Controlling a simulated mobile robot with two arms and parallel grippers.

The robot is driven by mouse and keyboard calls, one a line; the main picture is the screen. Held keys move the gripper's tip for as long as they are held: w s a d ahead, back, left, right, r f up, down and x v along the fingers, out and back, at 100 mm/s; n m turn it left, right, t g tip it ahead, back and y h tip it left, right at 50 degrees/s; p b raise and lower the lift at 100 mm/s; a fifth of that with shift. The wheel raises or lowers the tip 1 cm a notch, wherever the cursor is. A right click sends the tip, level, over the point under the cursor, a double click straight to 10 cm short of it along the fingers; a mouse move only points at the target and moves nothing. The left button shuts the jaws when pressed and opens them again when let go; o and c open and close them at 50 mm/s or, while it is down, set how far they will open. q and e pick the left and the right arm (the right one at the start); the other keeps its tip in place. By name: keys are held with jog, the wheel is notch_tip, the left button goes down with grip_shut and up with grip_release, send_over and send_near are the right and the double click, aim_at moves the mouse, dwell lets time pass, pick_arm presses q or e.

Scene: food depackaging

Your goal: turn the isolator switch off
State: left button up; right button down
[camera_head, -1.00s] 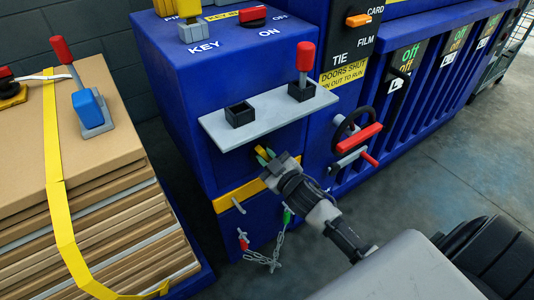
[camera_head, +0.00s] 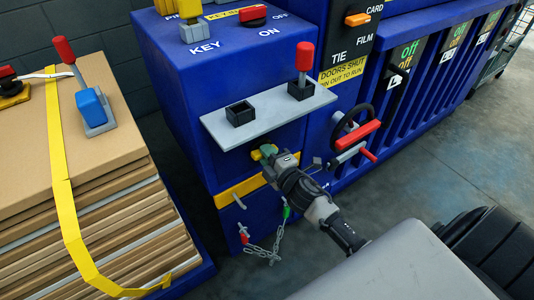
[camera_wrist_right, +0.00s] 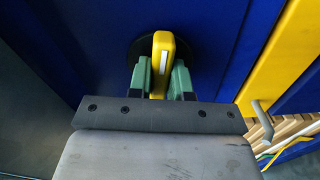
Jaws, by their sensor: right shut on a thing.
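A yellow switch handle (camera_wrist_right: 160,52) with a white mark stands out from a round black plate (camera_wrist_right: 128,54) on the blue cabinet front in the right wrist view. I take it for the isolator switch. In the head view the handle (camera_head: 256,155) shows just below the grey shelf, mostly hidden by my right gripper (camera_head: 266,153). The green fingers of my right gripper (camera_wrist_right: 160,82) lie on either side of the handle and are shut on it. The handle looks upright in the wrist view. My left gripper is in neither view.
A grey shelf (camera_head: 222,124) with black sockets and a red-topped lever (camera_head: 304,58) juts out just above the gripper. A black handwheel and red handle (camera_head: 357,136) are to the right. A chain (camera_head: 268,252) hangs below. Stacked cardboard (camera_head: 110,150) stands left.

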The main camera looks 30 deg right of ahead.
jog(key=shift+f+n, duration=0.1)
jog(key=shift+n, duration=1.1)
jog(key=c, duration=1)
grip_release()
jog(key=shift+c, duration=0.2)
jog(key=shift+s, duration=0.1)
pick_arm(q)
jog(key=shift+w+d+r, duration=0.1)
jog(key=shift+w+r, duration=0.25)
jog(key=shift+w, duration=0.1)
pick_arm(e)
jog(key=s, duration=1)
jog(key=shift+s+d, duration=0.3)
jog(key=shift+d, duration=0.1)
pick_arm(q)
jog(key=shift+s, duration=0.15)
